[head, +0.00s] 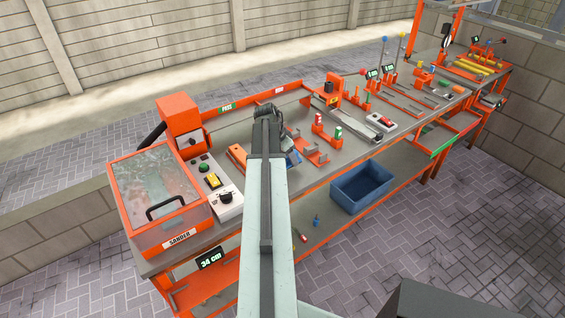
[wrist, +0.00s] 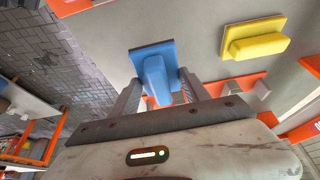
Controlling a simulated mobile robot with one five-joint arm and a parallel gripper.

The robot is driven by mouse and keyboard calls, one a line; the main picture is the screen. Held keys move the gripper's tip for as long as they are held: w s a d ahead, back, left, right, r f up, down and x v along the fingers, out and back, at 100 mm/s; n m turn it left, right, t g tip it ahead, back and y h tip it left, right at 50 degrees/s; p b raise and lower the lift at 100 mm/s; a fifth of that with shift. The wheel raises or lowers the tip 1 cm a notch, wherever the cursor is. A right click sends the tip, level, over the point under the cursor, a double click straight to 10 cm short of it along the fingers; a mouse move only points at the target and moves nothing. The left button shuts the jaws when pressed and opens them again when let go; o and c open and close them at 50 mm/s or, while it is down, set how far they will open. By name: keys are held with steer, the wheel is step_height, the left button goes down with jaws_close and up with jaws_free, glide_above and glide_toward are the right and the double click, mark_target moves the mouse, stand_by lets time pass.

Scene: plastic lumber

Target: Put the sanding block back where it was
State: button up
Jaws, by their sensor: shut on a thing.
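A blue block with a flat plate and a raised grip, which looks like the sanding block (wrist: 154,72), is between the fingers of my gripper (wrist: 160,88) in the wrist view. The fingers are shut on its raised grip. I cannot tell whether the block touches the bench. A similar yellow block (wrist: 255,42) lies apart to the right in the wrist view.
The sander (head: 160,195) with its clear cover stands at the bench's left end. Orange holders (head: 310,150) and small red and green cans (head: 338,132) are right of my arm. A blue bin (head: 362,186) sits below, at the front. Several tools lie further right.

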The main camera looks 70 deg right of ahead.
mark_target(289, 162)
steer(key=f+b, duration=0.4)
steer(key=shift+s+d, duration=0.1)
steer(key=shift+s, duration=0.1)
steer(key=shift+r, duration=0.25)
steer(key=shift+f, duration=0.25)
steer(key=o, duration=1.3)
steer(key=shift+r, duration=0.1)
steer(key=shift+r+p, duration=0.25)
steer(key=shift+p, duration=0.1)
steer(key=p+v, duration=1)
steer(key=v, duration=0.1)
steer(key=shift+s+r, duration=0.1)
steer(key=shift+r, duration=0.1)
steer(key=shift+r+p, duration=0.25)
steer(key=shift+p, duration=0.2)
